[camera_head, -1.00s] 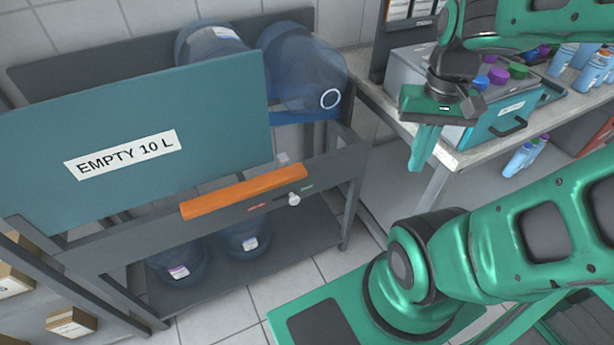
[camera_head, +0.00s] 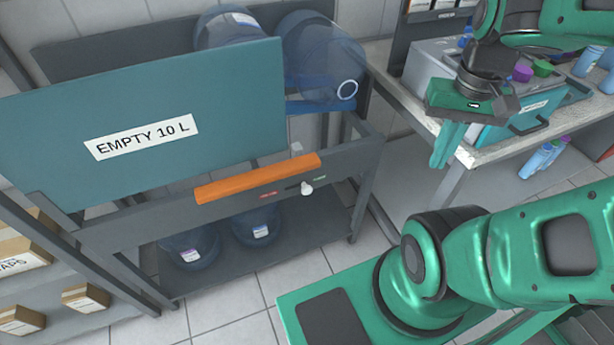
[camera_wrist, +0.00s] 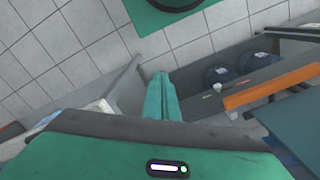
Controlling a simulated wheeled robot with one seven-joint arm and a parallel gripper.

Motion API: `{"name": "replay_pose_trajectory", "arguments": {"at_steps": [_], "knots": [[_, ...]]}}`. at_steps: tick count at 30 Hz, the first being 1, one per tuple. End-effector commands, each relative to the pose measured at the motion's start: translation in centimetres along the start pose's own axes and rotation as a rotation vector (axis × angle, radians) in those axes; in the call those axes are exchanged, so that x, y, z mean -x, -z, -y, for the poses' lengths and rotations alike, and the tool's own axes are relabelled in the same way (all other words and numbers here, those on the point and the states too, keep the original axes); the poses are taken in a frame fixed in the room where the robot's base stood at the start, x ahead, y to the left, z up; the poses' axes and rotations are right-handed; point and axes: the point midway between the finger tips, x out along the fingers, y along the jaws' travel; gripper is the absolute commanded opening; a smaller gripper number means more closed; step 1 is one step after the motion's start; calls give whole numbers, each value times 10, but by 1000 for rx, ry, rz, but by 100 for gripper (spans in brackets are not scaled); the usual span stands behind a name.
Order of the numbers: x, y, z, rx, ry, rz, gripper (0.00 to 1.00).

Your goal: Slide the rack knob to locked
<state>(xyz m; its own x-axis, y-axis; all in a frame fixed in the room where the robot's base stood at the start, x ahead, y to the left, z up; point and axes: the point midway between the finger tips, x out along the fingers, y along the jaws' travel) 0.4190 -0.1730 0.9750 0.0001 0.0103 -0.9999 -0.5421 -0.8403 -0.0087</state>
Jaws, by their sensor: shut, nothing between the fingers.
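The rack knob (camera_head: 306,188) is a small white knob on the rack's dark front rail, between a red label at its left and a green label at its right. It stands nearer the green label. The rack (camera_head: 240,209) carries a teal panel marked EMPTY 10 L (camera_head: 230,100).
An orange bar (camera_head: 258,180) runs along the rail just above the knob. Large blue bottles (camera_head: 325,65) lie on the rack. A table (camera_head: 478,152) with a teal box (camera_head: 515,125) and bottles stands at the right. The floor before the rack is tiled.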

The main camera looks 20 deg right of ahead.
Motion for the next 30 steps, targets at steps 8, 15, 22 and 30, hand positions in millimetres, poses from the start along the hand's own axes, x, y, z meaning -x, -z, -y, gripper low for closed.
{"name": "replay_pose_trajectory", "arguments": {"at_steps": [8, 15, 22, 30], "knots": [[-18, 37, 23, -139, 8, 29, 0], [-46, 74, 49, -306, 45, 68, 0], [-79, 105, 74, -479, 96, 126, 0], [-122, 135, 105, -700, 171, 223, 0]]}}
